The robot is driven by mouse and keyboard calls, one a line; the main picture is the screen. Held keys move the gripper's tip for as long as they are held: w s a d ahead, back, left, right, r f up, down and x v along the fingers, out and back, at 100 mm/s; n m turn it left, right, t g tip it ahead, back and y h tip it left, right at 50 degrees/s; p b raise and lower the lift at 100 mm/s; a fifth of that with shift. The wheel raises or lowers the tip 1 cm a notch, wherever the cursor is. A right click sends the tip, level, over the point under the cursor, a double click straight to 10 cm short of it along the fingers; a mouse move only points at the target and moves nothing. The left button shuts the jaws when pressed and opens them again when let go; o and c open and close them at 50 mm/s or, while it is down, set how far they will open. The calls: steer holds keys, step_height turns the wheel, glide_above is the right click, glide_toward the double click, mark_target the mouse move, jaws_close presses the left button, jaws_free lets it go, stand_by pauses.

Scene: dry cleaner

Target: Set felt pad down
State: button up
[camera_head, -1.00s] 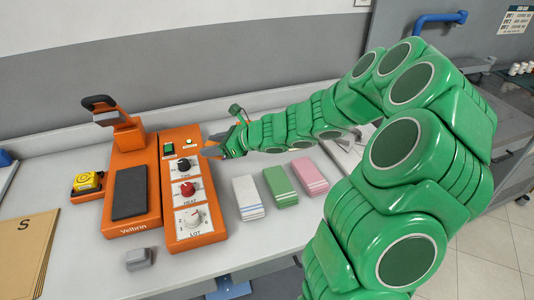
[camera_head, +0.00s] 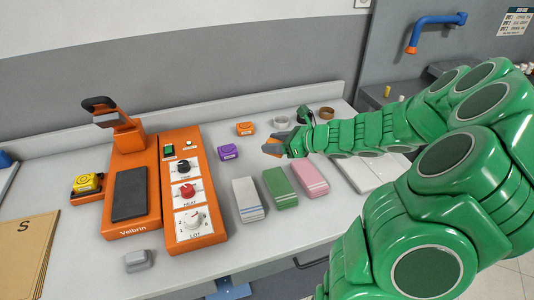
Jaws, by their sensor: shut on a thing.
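My gripper (camera_head: 275,146) is at the end of the green arm, above the back middle of the counter, right of the purple block. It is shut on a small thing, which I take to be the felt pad. The fingers and the wrist hide nearly all of it, so its shape and colour cannot be made out. The gripper appears to be above the counter top (camera_head: 330,215), apart from it.
The orange press (camera_head: 150,222) and its knob panel (camera_head: 182,160) stand left. The front right counter is clear.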

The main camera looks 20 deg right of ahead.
steer(key=w+f, duration=0.3)
steer(key=w, duration=0.1)
steer(key=w+d+f, duration=0.1)
steer(key=w+f, duration=0.1)
steer(key=w, duration=0.2)
steer(key=w+d+f, duration=0.1)
steer(key=w+f, duration=0.2)
steer(key=w, duration=0.1)
steer(key=shift+w+f, duration=0.2)
steer(key=shift+f, duration=0.1)
steer(key=shift+w+d+f, duration=0.1)
steer(key=shift+w+f, duration=0.5)
steer(key=shift+f, duration=1.6)
steer(key=shift+f, duration=0.1)
steer(key=o, duration=1)
